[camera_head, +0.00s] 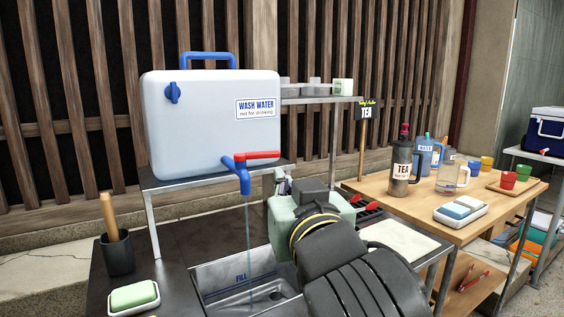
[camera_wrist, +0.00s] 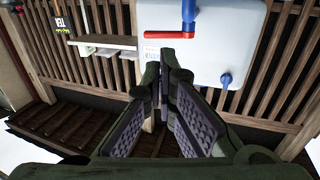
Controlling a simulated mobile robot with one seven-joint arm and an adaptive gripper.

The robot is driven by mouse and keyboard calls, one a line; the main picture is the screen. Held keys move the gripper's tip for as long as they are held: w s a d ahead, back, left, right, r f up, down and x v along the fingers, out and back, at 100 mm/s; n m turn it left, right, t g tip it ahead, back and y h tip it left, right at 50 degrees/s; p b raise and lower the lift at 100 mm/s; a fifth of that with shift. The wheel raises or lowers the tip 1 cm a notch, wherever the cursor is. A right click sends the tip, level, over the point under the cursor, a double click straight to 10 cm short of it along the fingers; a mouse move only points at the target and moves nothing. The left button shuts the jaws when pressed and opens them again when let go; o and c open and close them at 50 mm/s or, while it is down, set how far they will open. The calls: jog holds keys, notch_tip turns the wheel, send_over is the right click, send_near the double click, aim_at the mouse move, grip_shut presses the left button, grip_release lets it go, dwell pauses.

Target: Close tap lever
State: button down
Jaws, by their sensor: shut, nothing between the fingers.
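The red tap lever (camera_head: 262,154) sticks out to the right from the blue tap (camera_head: 241,172) at the lower front of a white wash-water container (camera_head: 205,125). A thin water stream (camera_head: 248,228) runs from the tap into the sink (camera_head: 215,275). My gripper (camera_head: 281,182) is shut and empty, just below and right of the lever's free end; my arm partly hides it. In the wrist view the red lever (camera_wrist: 168,35) and blue tap (camera_wrist: 189,14) lie above my fingertips (camera_wrist: 158,76). I see no contact, though the exact gap is unclear.
The container stands on a metal stand (camera_head: 150,215). A shelf with cups (camera_head: 312,98) is behind to the right. A wooden table (camera_head: 400,192) with a tea flask (camera_head: 402,165) and pitchers is at right. A soap dish (camera_head: 134,298) and dark holder (camera_head: 117,253) sit left of the sink.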

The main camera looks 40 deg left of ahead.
aim_at(269, 157)
jog(key=p+x, duration=0.7)
jog(key=x, duration=0.7)
jog(key=shift+s+p, duration=0.15)
jog(key=shift+p, duration=0.25)
jog(key=shift+w+a+n+g+y+p, duration=0.2)
jog(key=shift+w+n+g+y+p, duration=0.35)
jog(key=shift+n+g+y, duration=0.7)
jog(key=shift+w+a+g, duration=0.2)
jog(key=shift+w+g, duration=0.25)
jog(key=shift+d, duration=0.1)
